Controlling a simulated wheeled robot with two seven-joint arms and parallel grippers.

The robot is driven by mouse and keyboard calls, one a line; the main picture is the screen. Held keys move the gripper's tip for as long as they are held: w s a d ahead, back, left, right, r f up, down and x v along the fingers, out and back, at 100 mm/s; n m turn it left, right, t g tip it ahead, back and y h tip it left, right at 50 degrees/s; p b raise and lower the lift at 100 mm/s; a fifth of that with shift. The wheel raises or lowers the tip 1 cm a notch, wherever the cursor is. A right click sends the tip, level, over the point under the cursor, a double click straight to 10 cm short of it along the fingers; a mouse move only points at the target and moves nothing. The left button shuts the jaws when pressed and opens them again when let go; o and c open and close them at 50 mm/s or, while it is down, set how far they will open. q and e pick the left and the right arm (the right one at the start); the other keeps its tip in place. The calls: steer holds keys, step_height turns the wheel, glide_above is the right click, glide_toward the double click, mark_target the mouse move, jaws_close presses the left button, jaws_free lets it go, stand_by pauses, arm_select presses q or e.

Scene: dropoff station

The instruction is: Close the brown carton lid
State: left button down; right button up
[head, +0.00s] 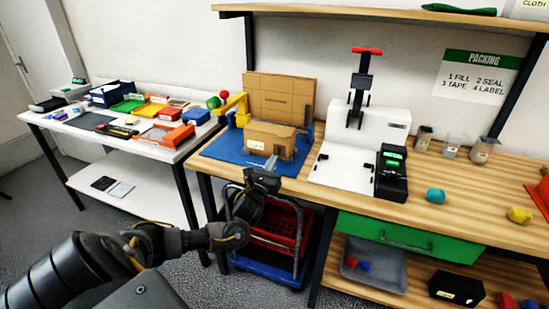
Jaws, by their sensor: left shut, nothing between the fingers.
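The brown carton (262,137) sits on a blue mat (222,149) at the left end of the wooden bench. Its lid (281,98) appears to be the flat brown panel standing upright behind the carton, so the carton looks open. My left gripper (271,162) is at the front of the carton, low before its front face. Its fingers are shut and empty. I cannot tell whether they touch the carton. My right gripper is not in view.
A yellow device (236,107) stands at the carton's left. A white press machine (338,157) stands to the right. A red crate (277,226) sits under the bench. A white table (62,128) with several small items is at the left. A shelf (400,13) runs above.

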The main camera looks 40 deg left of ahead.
mark_target(284, 139)
arm_select(q)
steer(key=x, duration=0.3)
steer(key=shift+w, duration=0.35)
steer(key=x, duration=0.3)
steer(key=shift+w+a+r+p, duration=0.1)
steer(key=shift+w+a+p, duration=0.1)
steer(key=shift+p, duration=0.1)
steer(key=shift+w+a+r, duration=0.1)
steer(key=shift+w+a, duration=0.1)
steer(key=shift+w, duration=0.5)
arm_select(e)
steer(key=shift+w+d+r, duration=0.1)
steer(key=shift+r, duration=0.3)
